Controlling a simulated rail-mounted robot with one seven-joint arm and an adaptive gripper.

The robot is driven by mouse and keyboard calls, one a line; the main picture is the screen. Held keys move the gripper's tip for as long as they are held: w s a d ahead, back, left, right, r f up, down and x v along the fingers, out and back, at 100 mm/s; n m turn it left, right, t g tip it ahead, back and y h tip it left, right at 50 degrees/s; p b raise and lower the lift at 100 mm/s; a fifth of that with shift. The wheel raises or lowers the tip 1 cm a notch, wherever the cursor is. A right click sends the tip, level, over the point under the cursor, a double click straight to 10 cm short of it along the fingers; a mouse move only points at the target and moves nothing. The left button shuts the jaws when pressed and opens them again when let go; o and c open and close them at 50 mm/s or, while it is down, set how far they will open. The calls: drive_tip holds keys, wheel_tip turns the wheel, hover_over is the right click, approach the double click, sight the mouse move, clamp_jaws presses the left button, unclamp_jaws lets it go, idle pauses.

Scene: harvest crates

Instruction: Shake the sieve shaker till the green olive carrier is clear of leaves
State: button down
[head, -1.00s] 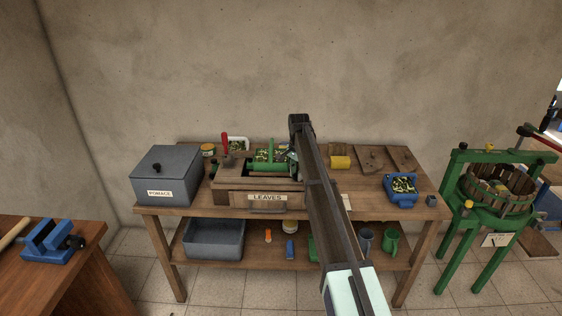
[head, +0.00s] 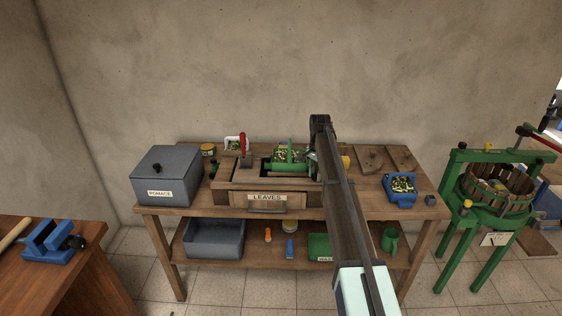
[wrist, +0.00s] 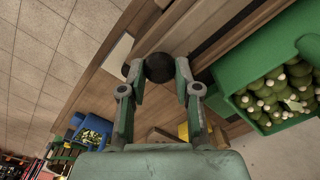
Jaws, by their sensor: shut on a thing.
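The sieve shaker (head: 232,187), a wooden frame, stands on the bench above a drawer labelled LEAVES (head: 266,198). The green olive carrier (head: 291,168) sits in it, holding green olives. In the wrist view the carrier (wrist: 226,66) is at the right; a few pale slivers lie among its olives, and I cannot tell whether they are leaves. My gripper (wrist: 160,72) is shut on a dark round knob (wrist: 158,67) at the shaker's end, beside the carrier. In the head view my gripper (head: 311,164) is at the carrier's right, its fingertips unclear.
A grey POMACE box (head: 166,178) stands left of the shaker, and a red-handled tool (head: 243,145) is near its left end. A blue olive crate (head: 401,190) and a yellow object (head: 346,162) are to the right. A green press (head: 455,190) stands beyond the bench.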

sight(296, 181)
drive_tip(key=a, duration=0.7)
drive_tip(key=shift+w+a+f+p, duration=0.1)
drive_tip(key=shift+w+a+p, duration=0.2)
drive_tip(key=shift+a, duration=0.1)
drive_tip(key=c, duration=0.7)
unclamp_jaws()
drive_tip(key=shift+c, duration=0.2)
